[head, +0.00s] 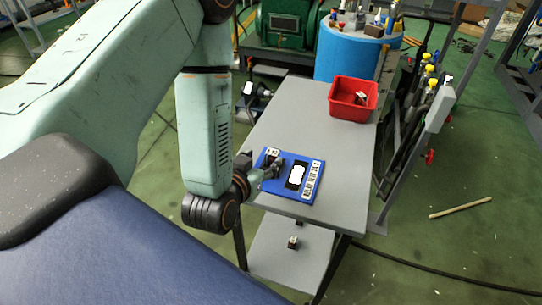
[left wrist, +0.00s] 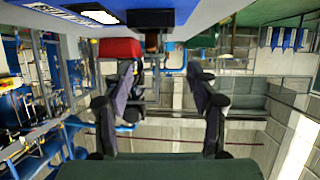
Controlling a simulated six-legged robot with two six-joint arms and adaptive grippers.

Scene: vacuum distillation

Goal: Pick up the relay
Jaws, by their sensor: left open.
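A small dark relay with a pale top (head: 271,153) sits at the left part of the blue test board (head: 314,168) on the grey table. My left gripper (head: 272,170) is low over the board, close beside this relay, and partly covers it. In the left wrist view, my left gripper (left wrist: 162,74) is open with nothing between its fingers. There the picture is upside down, and a dark block that looks like the relay (left wrist: 152,42) shows just past the fingertips, by the blue board (left wrist: 185,12). I cannot tell whether a finger touches it. My right gripper is not in view.
A red bin (head: 343,105) with a small block inside (head: 361,98) stands at the table's far right. Another small block (head: 293,242) lies on the lower shelf (head: 275,265). A blue drum (head: 345,55) and a metal frame stand behind.

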